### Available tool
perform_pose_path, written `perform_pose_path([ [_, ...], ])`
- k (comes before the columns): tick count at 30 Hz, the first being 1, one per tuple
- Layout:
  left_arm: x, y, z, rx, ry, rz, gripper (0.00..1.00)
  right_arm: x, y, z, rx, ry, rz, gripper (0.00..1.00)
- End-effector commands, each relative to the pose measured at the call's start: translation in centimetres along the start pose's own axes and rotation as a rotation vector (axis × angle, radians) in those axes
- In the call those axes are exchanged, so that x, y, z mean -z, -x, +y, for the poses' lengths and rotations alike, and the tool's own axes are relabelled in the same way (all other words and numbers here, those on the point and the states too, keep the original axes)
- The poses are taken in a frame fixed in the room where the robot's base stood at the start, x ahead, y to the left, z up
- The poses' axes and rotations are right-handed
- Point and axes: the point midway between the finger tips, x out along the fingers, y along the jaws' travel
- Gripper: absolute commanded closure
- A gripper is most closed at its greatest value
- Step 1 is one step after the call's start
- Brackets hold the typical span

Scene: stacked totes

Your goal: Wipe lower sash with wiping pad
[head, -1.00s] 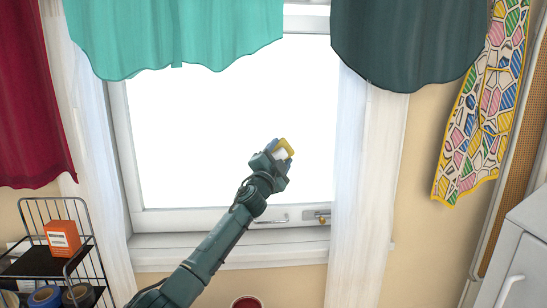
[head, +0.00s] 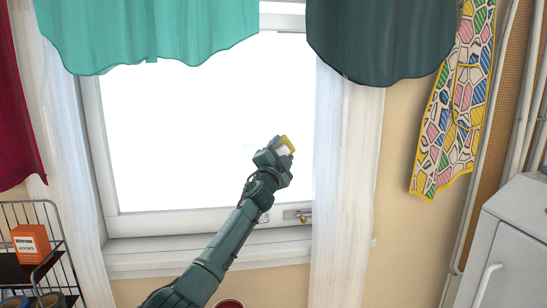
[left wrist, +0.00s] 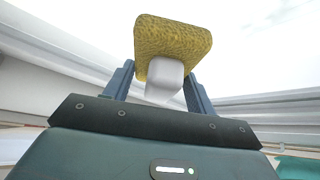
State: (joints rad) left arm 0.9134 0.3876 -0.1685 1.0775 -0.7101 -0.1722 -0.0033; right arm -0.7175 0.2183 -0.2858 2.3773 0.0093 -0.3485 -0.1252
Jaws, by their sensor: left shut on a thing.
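The lower sash (head: 165,219) is the white-framed window with a bright, blown-out pane. My left gripper (head: 279,155) is in front of the pane's lower right part in the head view. It is shut on the wiping pad (head: 285,144), a yellow sponge with a white grip block. In the left wrist view the pad (left wrist: 172,38) shows beyond the fingers, with its white block (left wrist: 164,75) between them. I cannot tell whether the pad touches the glass. My right gripper is not in view.
Teal (head: 150,30) and dark green (head: 380,40) valances hang over the window top. A sheer curtain (head: 345,180) hangs at right, beside a latch (head: 300,214). A wire rack (head: 40,215) with an orange box (head: 30,243) stands lower left. A white cabinet (head: 515,230) stands right.

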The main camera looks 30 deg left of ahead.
Motion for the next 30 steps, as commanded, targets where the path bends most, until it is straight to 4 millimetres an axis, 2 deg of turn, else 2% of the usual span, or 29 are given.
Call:
perform_pose_path([
  [16, 2.5, -1.4, 2.3, 0.0, 0.002, -0.002, 0.62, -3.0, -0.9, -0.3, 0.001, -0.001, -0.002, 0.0],
  [27, 2.7, -1.5, 2.6, 0.0, 0.0, -0.001, 0.62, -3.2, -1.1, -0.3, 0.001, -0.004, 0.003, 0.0],
  [30, 3.0, -1.2, 2.5, -0.001, -0.001, -0.001, 0.62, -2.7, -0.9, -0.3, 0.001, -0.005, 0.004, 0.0],
])
